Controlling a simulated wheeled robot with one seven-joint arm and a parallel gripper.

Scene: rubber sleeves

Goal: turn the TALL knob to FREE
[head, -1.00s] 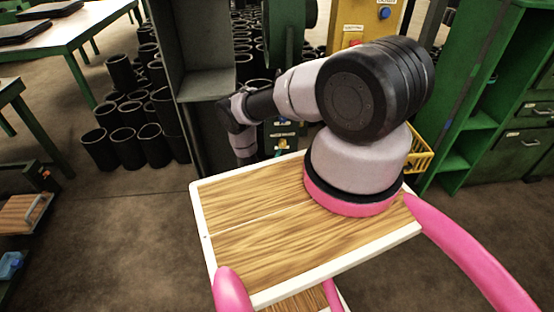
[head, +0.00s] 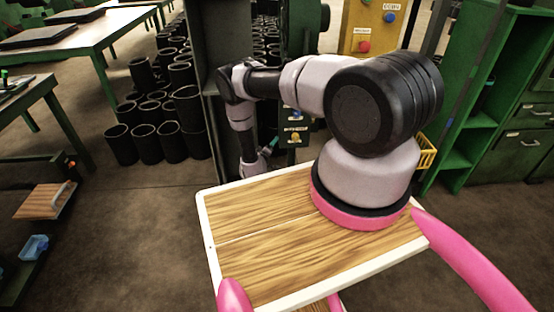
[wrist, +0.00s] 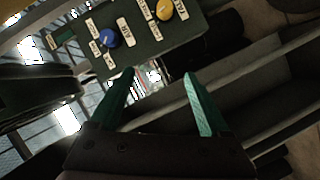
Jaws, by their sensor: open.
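A dark green control panel shows in the wrist view with a blue knob (wrist: 109,39) and a yellow knob (wrist: 165,9), each with white labels around it. The lettering is too small and tilted for me to tell which knob is TALL or which label is FREE. In the head view the same panel (head: 297,125) stands beyond my arm, its yellow knob (head: 295,137) low on it. My gripper (wrist: 160,73) is open and empty, its two teal fingers apart below the panel in the picture. One teal fingertip shows in the head view (head: 271,146); the rest is hidden.
A yellow box (head: 370,28) with red and blue buttons stands behind the panel. A grey metal upright (head: 228,95) is close on the left of my arm. Black sleeves (head: 155,120) stand stacked at left. A green cabinet (head: 490,95) is at right.

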